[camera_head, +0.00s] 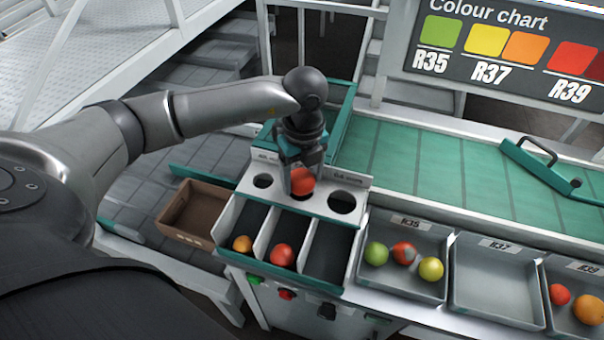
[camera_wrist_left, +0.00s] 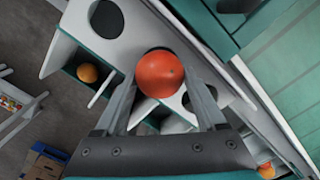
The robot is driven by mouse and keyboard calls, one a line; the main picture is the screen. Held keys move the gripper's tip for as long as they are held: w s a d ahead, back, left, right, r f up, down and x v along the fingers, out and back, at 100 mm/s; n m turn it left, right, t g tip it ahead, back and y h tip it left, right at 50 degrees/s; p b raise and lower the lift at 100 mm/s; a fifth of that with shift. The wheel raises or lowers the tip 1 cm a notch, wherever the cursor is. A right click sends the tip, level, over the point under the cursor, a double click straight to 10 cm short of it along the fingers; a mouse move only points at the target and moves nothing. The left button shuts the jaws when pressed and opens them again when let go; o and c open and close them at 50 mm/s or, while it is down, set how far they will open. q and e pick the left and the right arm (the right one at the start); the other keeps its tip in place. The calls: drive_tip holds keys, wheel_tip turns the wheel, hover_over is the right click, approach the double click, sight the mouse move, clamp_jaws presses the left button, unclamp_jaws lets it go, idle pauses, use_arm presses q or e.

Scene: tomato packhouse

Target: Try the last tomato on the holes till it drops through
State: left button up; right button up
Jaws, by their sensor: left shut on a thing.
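My left gripper (camera_head: 301,178) is shut on a red tomato (camera_head: 302,184) and points down at the white plate with holes (camera_head: 318,205). The tomato is at the middle of the plate, between the small left hole (camera_head: 263,181) and the large right hole (camera_head: 342,202). The wrist view shows the tomato (camera_wrist_left: 160,74) between the two fingers. I cannot tell whether it touches the plate. Below the plate, the left compartment holds an orange tomato (camera_head: 242,244) and the middle one a red tomato (camera_head: 282,255). The right compartment (camera_head: 328,250) looks empty. My right gripper is not in view.
A grey R35 tray (camera_head: 408,281) holds several tomatoes. The R37 tray (camera_head: 495,285) is empty; the R39 tray (camera_head: 550,320) holds fruit. A brown box (camera_head: 194,211) stands left. A green belt (camera_head: 430,165) runs behind, with a colour chart (camera_head: 510,50) above.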

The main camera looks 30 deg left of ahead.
sight(302, 175)
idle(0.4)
use_arm(q)
drive_tip(key=o, duration=0.9)
drive_tip(key=shift+c, duration=0.2)
idle(0.9)
drive_tip(key=shift+r+p, duration=2.9)
drive_tip(key=shift+r, duration=0.65)
